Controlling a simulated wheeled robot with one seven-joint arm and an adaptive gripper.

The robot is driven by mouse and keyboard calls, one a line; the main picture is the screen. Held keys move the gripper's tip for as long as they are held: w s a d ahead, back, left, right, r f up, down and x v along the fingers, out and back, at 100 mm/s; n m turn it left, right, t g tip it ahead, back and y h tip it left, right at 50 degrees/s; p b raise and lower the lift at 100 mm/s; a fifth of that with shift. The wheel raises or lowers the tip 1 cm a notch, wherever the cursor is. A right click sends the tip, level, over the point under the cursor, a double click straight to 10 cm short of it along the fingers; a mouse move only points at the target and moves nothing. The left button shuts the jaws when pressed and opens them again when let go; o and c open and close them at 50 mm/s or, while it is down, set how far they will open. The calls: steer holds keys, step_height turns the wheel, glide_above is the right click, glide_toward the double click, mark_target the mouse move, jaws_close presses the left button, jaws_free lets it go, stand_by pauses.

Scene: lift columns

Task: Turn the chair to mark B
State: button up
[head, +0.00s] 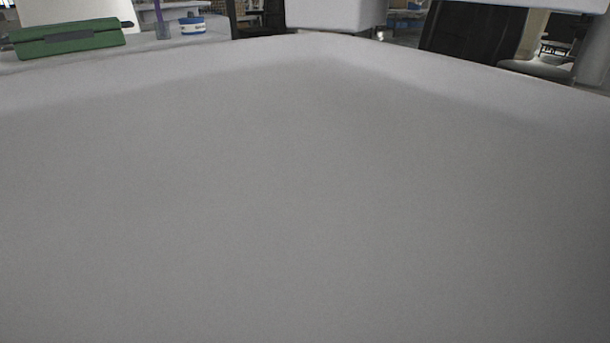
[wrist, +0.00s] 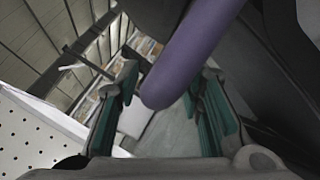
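My gripper (wrist: 165,88) shows in the wrist view with teal pads on two spread fingers. A purple rounded bar (wrist: 190,50) comes in from the top right, and its blunt end lies between the fingers. A narrow gap shows at the left finger; contact at the right finger is unclear. I cannot tell whether this bar is part of the chair. In the head view, a dark upright panel (head: 470,34) stands at the back right; I cannot tell whether it is the chair. No mark B shows in either view. My gripper is not in the head view.
A large plain grey surface (head: 300,190) fills most of the head view. Behind it, a green case (head: 68,40), a thin purple post (head: 161,20) and a blue-and-white tub (head: 192,25) stand at the left. A white perforated panel (wrist: 35,140) is at the wrist view's lower left.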

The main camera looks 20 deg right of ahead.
steer(key=v, duration=1.1)
steer(key=shift+s, duration=0.4)
steer(key=shift+c, duration=0.4)
